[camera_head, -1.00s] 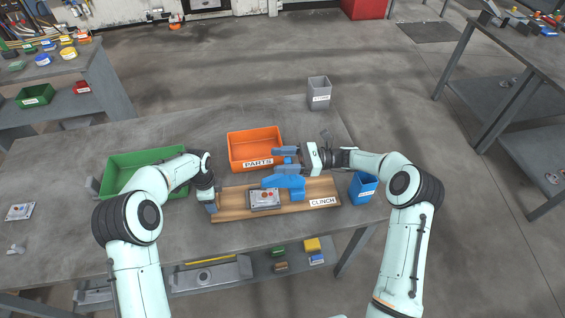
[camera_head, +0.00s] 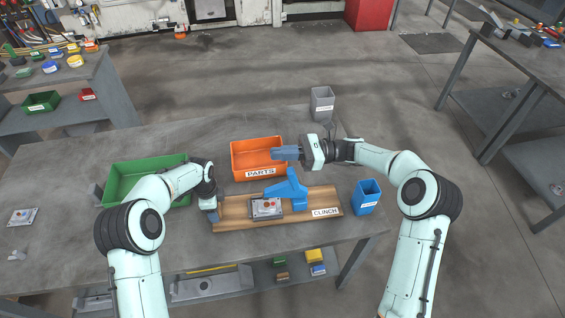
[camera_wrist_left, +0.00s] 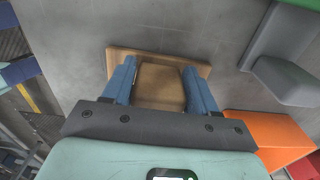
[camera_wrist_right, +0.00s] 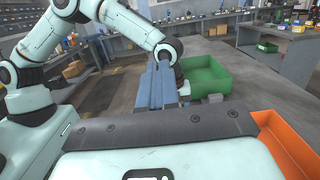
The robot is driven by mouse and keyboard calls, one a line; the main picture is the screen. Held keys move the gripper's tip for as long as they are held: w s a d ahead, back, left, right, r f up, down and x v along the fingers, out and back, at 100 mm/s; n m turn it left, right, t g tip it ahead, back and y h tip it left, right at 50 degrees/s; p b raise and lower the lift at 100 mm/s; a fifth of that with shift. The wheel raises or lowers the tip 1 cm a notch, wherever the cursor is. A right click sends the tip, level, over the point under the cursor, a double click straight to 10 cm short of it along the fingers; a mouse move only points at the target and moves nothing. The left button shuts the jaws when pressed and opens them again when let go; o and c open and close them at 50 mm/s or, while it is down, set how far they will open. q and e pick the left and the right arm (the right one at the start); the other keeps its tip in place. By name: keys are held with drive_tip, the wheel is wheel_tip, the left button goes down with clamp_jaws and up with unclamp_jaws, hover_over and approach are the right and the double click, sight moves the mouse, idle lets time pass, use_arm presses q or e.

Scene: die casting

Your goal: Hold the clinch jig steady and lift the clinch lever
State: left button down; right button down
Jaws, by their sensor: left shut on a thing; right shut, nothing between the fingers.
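The clinch jig is a wooden board (camera_head: 235,222) labelled CLINCH with a blue clamp body (camera_head: 299,203) on it. A grey plate part with red dots (camera_head: 266,208) lies on the board. The blue clinch lever (camera_head: 291,184) slants, its upper end raised above the clamp body. My left gripper (camera_head: 212,212) is shut on the left end of the board; in the left wrist view its fingers (camera_wrist_left: 160,85) sit on both sides of the wood. My right gripper (camera_head: 279,153) is shut and empty, above and behind the lever, in front of the orange bin.
An orange PARTS bin (camera_head: 240,175) stands behind the jig and a green bin (camera_head: 118,192) to its left. A blue bin (camera_head: 366,205) is right of the board, a grey bin (camera_head: 322,117) at the back. The table's front is mostly clear.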

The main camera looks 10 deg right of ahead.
drive_tip(key=s+a+f+n+g+h, duration=0.4)
drive_tip(key=s+a+g, duration=0.1)
drive_tip(key=s+a, duration=0.2)
drive_tip(key=s+a+f+n+g+h, duration=0.4)
drive_tip(key=s+a+f+n+g, duration=0.1)
drive_tip(key=s+a, duration=0.25)
drive_tip(key=s+d+f+n+g+h, duration=0.2)
drive_tip(key=s+d+f+n+h, duration=0.3)
drive_tip(key=s+f+h, duration=0.65)
drive_tip(key=n+t+h, duration=1.4)
drive_tip(key=t+h, duration=0.1)
drive_tip(key=t, duration=1)
approach(290, 185)
drive_tip(key=s+a+r, duration=0.2)
drive_tip(key=a+r, duration=0.1)
drive_tip(key=a, duration=0.4)
drive_tip(key=s+d+x, duration=0.1)
drive_tip(key=x, duration=1.1)
drive_tip(key=shift+d+r+n, duration=0.25)
drive_tip(key=shift+d+n, duration=0.05)
drive_tip(key=shift+d, duration=0.05)
